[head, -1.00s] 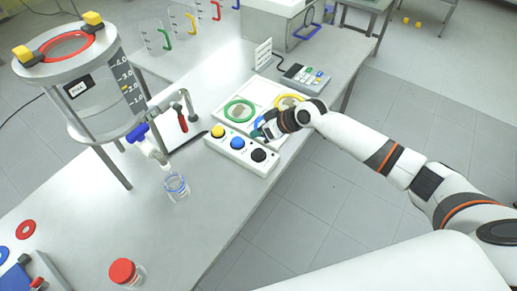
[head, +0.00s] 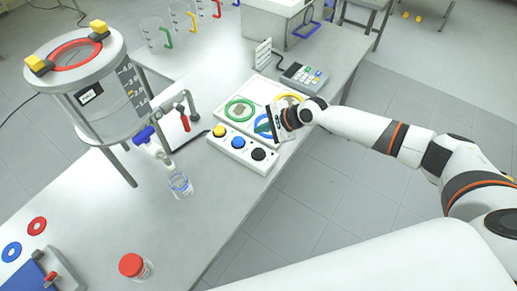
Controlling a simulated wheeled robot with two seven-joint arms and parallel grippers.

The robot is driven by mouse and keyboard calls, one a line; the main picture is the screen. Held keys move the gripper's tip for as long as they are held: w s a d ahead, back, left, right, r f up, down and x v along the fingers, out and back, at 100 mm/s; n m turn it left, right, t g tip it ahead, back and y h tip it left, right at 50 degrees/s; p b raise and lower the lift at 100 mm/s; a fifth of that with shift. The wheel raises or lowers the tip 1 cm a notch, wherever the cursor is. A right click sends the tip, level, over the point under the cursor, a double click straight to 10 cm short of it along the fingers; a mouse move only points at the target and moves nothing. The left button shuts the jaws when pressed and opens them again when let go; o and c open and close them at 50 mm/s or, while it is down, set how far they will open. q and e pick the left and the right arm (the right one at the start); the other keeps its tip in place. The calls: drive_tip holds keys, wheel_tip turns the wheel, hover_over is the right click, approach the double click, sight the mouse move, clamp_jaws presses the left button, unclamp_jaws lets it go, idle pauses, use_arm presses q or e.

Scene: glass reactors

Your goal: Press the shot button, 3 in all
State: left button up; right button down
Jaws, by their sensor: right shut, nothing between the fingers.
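A white button box (head: 222,149) lies on the grey bench with a yellow button (head: 219,131), a blue button (head: 238,142) and a black button (head: 258,154) in a row. No label that tells which is the shot button can be read. My right gripper (head: 272,122) is shut and empty. It is behind and to the right of the box, in front of the white tray with coloured rings, and seems apart from the buttons. The wrist hides part of the tray. My left gripper is out of view.
A glass reactor (head: 105,100) with a tap stands left, a small beaker (head: 180,184) below its spout. A red-capped jar (head: 134,267) stands in front.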

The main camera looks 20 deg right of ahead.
drive_tip(key=shift+d+m, duration=0.1)
drive_tip(key=shift+m, duration=0.5)
drive_tip(key=b, duration=0.8)
hover_over(262, 153)
wheel_tip(262, 153, down, 7)
drive_tip(key=shift+r, duration=0.1)
drive_tip(key=shift+f+b, duration=0.4)
drive_tip(key=shift+f, duration=0.55)
drive_tip(key=shift+f, duration=0.1)
idle(0.7)
drive_tip(key=shift+f, duration=0.35)
